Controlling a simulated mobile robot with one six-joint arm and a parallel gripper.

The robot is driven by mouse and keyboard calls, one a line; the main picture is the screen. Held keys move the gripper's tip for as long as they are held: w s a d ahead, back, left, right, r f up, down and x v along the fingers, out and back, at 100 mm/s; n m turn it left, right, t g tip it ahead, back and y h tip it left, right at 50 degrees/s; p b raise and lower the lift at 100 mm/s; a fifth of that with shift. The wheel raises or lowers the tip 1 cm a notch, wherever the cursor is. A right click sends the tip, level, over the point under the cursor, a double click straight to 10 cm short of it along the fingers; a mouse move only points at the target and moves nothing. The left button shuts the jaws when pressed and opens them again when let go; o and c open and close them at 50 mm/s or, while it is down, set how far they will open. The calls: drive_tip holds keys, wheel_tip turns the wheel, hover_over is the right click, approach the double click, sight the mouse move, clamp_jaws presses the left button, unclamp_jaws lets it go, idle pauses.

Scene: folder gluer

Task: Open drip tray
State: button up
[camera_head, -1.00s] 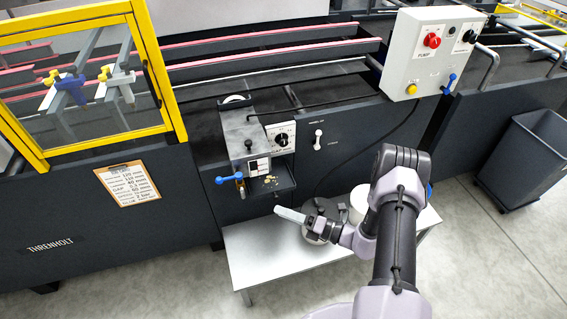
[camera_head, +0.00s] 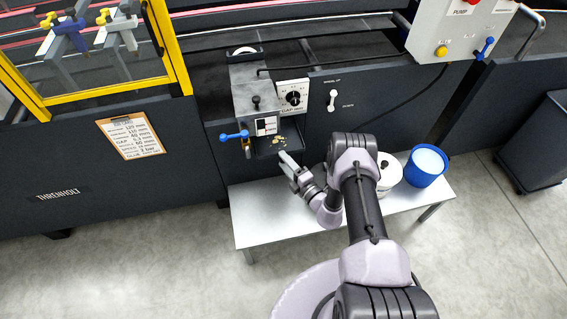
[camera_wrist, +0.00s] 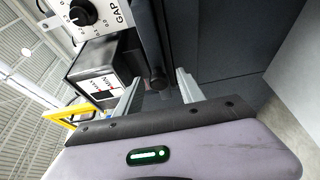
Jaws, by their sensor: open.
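The drip tray (camera_head: 266,150) is a small dark tray with yellowish flecks in it, below the glue unit (camera_head: 255,95) on the machine front. It appears to be in place under the unit; how far out it sits I cannot tell. My gripper (camera_head: 285,160) is open, just in front of the tray's lower right edge. In the wrist view my gripper (camera_wrist: 157,92) has its two pale fingers apart, with a dark rounded bar (camera_wrist: 157,76) showing between and beyond them. I cannot tell whether this bar is the tray's handle or whether a finger touches it.
A light table (camera_head: 255,220) stands under the tray, bearing a white pot (camera_head: 389,178) and a blue bucket (camera_head: 427,166). A blue-handled valve (camera_head: 234,136) is left of the tray. The GAP dial (camera_head: 293,97) is above it; a dark bin (camera_head: 540,150) stands at right.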

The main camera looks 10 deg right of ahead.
drive_tip(key=shift+w+a, duration=0.2)
drive_tip(key=shift+w, duration=0.35)
clamp_jaws()
idle(1.0)
